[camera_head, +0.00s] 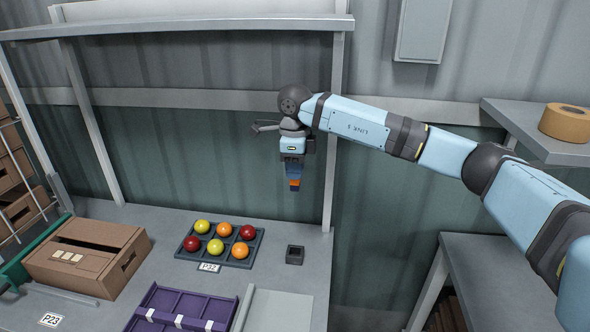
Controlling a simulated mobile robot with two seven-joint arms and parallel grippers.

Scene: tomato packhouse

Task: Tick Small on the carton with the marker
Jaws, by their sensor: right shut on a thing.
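The brown cardboard carton (122,262) stands on the grey bench at the left, with an opening in its top. My right gripper (293,172) points down in the air above the back right of the bench, well to the right of the carton. It is shut on the marker (294,184), a small blue and orange thing below the fingers, mostly hidden by them. My left gripper is not in view.
A small dark square holder (295,255) stands below my right gripper. A dark tray (236,262) holds red, yellow and orange tomatoes. A purple crate (160,296) and a pale board (278,311) lie in front. A tape roll (566,122) sits on the right shelf.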

